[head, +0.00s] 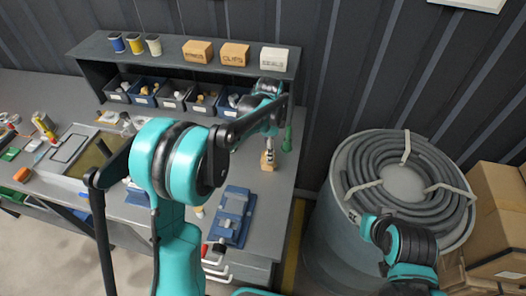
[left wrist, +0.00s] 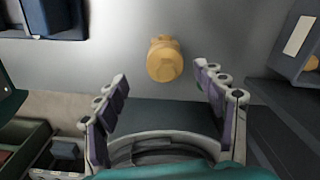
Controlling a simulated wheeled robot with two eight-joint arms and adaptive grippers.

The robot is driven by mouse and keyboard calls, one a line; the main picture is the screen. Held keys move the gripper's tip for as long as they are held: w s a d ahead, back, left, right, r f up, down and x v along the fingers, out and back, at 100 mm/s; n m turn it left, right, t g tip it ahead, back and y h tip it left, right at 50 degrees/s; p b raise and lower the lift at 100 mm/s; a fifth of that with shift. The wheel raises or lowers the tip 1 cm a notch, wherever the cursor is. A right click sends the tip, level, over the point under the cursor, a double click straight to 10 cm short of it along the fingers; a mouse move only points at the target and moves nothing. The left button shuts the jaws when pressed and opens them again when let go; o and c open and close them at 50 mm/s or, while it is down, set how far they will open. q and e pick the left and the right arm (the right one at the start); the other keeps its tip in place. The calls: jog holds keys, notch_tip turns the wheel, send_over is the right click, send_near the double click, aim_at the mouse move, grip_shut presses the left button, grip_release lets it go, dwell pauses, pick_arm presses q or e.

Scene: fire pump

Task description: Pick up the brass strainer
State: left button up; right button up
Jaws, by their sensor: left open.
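The brass strainer (left wrist: 164,58) is a small yellow-gold, rounded piece on the grey bench top in the left wrist view. In the head view a small tan-gold piece (head: 268,161), apparently the same strainer, shows on the bench below the end of my left arm. My left gripper (left wrist: 162,73) is open, with one finger on each side and the strainer just ahead of the gap, apart from both fingers.
A blue vise-like fixture (head: 232,215) sits near the bench's front. A drum with coiled hose (head: 405,185) stands right of the bench, beside cardboard boxes (head: 497,215).

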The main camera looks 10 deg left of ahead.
pick_arm(q)
jog(key=f, duration=0.1)
jog(key=w+f, duration=0.1)
jog(key=f, duration=0.1)
jog(key=shift+f+m+b, duration=0.15)
jog(key=shift+m+b, duration=0.15)
jog(key=shift+b, duration=0.05)
notch_tip(320, 180, down, 5)
jog(key=shift+f+b, duration=0.1)
jog(key=shift+b, duration=0.75)
jog(key=shift+s, duration=0.1)
grip_shut()
